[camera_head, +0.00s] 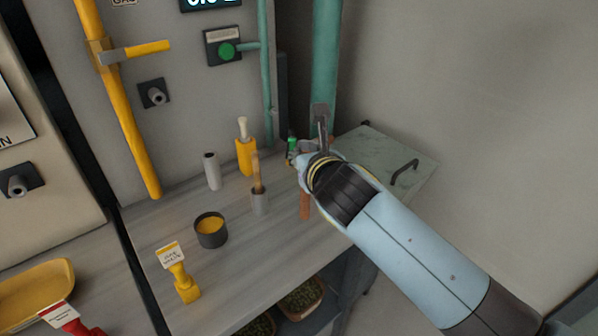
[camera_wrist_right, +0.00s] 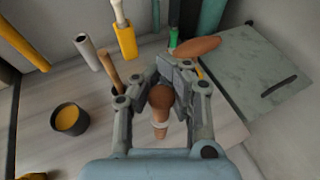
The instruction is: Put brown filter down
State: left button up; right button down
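My right gripper (camera_head: 312,160) is over the right part of the grey table, beside the green pipe. In the right wrist view its fingers (camera_wrist_right: 173,78) close in around a brown, round-headed piece with a pale ring near its lower end, which I take as the brown filter (camera_wrist_right: 160,98). The fingers appear shut on it, though the contact is partly hidden. In the head view the brown filter (camera_head: 305,205) hangs upright below the gripper; I cannot tell whether its lower end touches the table. My left gripper is not in view.
A grey cup with a brown handle (camera_head: 258,190), a white cylinder (camera_head: 212,171), a yellow bottle (camera_head: 244,158) and a dark yellow-filled bowl (camera_head: 211,231) stand left. A brown oval (camera_wrist_right: 198,48) lies beyond the fingers. A marbled lid (camera_head: 385,150) is right. The table's front middle is clear.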

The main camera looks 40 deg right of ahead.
jog(key=f, duration=0.2)
jog(key=f+b, duration=0.1)
jog(key=f, duration=0.1)
jog(key=shift+w+f, duration=0.2)
jog(key=shift+f, duration=0.15)
jog(key=c, duration=1.4)
grip_release()
jog(key=shift+c, duration=0.2)
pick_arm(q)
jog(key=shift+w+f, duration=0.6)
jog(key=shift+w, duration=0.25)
